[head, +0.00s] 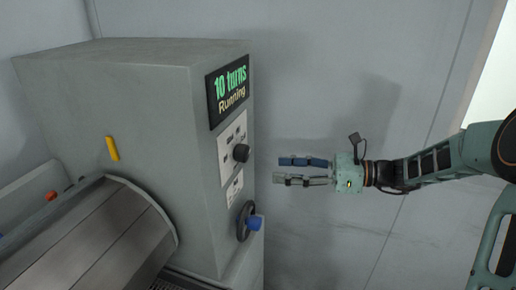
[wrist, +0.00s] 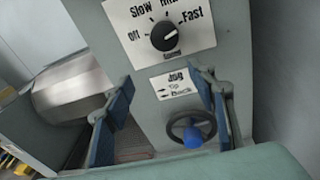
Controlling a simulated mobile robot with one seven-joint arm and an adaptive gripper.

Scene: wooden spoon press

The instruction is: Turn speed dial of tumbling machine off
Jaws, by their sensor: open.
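The tumbling machine (head: 120,85) is a grey cabinet at the left in the head view. Its black speed dial (head: 241,153) sits on a white plate on the side facing my gripper. In the wrist view the dial (wrist: 165,36) is at the top, with labels Off at left, Slow above left and Fast at right. The display (head: 229,91) reads "10 turns Running". My gripper (head: 280,171) is open and empty, to the right of the dial and apart from it. Its blue-padded fingers (wrist: 165,105) frame the panel below the dial.
Below the dial are a jog plate (wrist: 175,82) and a handwheel with a blue knob (wrist: 193,137). A metal drum (head: 105,235) is at the lower left, and a yellow handle (head: 112,148) is on the cabinet. The space between gripper and panel is clear.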

